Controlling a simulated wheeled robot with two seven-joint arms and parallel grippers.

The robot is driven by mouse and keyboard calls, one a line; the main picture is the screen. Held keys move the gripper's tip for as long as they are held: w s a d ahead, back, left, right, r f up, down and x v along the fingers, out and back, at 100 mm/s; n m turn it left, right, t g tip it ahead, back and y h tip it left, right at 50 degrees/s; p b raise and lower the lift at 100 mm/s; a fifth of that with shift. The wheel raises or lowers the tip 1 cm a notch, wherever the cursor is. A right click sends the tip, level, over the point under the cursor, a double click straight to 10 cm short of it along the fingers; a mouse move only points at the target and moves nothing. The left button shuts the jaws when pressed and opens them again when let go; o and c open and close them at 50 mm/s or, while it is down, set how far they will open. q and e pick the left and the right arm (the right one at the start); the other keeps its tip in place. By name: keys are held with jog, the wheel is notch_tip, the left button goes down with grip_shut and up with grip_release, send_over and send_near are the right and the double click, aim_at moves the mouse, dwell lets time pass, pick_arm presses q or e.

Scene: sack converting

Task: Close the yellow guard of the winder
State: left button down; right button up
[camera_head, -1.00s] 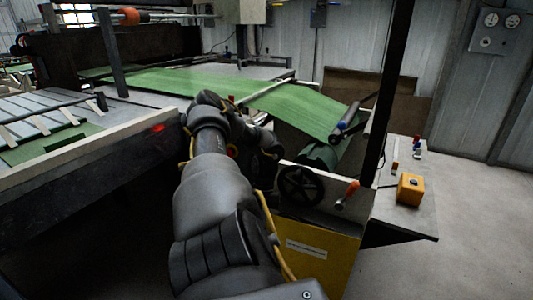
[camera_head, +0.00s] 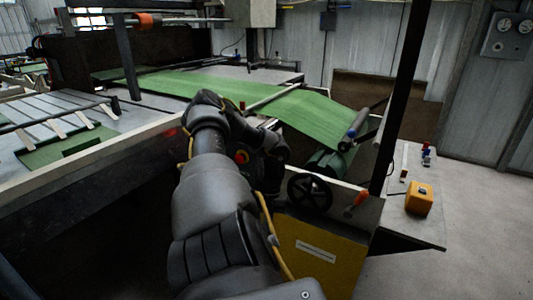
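The yellow guard (camera_head: 318,258) shows as a flat yellow panel with a white label, low on the near side of the winder, below a black handwheel (camera_head: 309,192). My arm crosses in front of its left part, so that side is hidden. The winder's green roll (camera_head: 327,162) sits behind the handwheel, with green sheet (camera_head: 230,95) running down to it. One dark arm of mine reaches from the bottom centre up to the machine's edge. Its gripper is hidden behind the arm links. No other gripper shows.
An orange-handled lever (camera_head: 361,198) stands right of the handwheel. A side shelf at right bears a yellow control box (camera_head: 419,198) and small red and blue parts. A black post (camera_head: 403,90) rises beside the winder. Grey floor at right is clear.

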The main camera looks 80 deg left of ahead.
pick_arm(q)
jog(key=v, duration=0.6)
jog(key=shift+w+r, duration=0.25)
jog(key=shift+w, duration=0.05)
